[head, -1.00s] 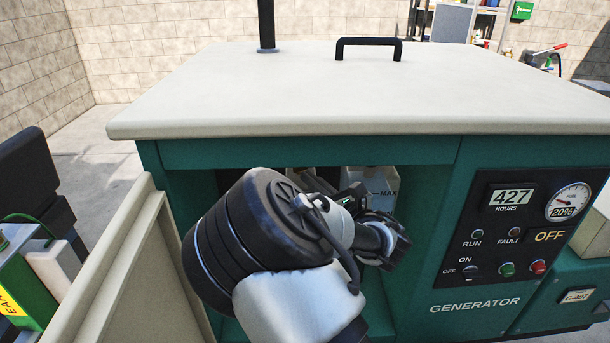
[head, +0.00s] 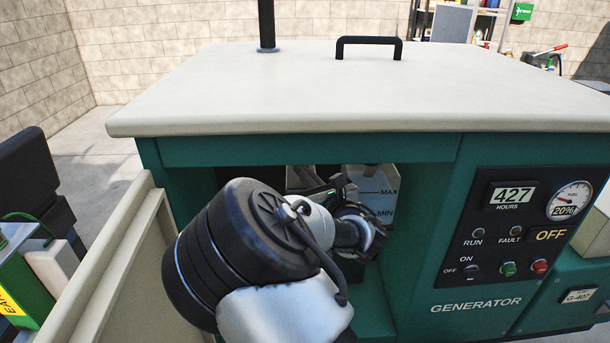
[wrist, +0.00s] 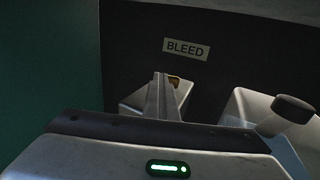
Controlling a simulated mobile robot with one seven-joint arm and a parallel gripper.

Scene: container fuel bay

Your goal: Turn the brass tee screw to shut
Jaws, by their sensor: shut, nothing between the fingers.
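The brass tee screw (wrist: 175,81) shows only as a small brass piece in the wrist view, just past and to the right of my fingertips, below the BLEED label (wrist: 186,49). The rest of it is hidden behind the fingers. My gripper (wrist: 161,80) is shut with nothing between its fingers. I cannot tell whether it touches the screw. In the head view my wrist and gripper block the screw from sight inside the open generator bay.
A white tank with MAX and MIN marks (head: 372,185) stands inside the bay, right of my gripper. The green generator frame (head: 310,150) and its beige top (head: 300,90) border the opening. An open beige door panel (head: 110,270) stands at left. A dark cap (wrist: 293,108) is at right.

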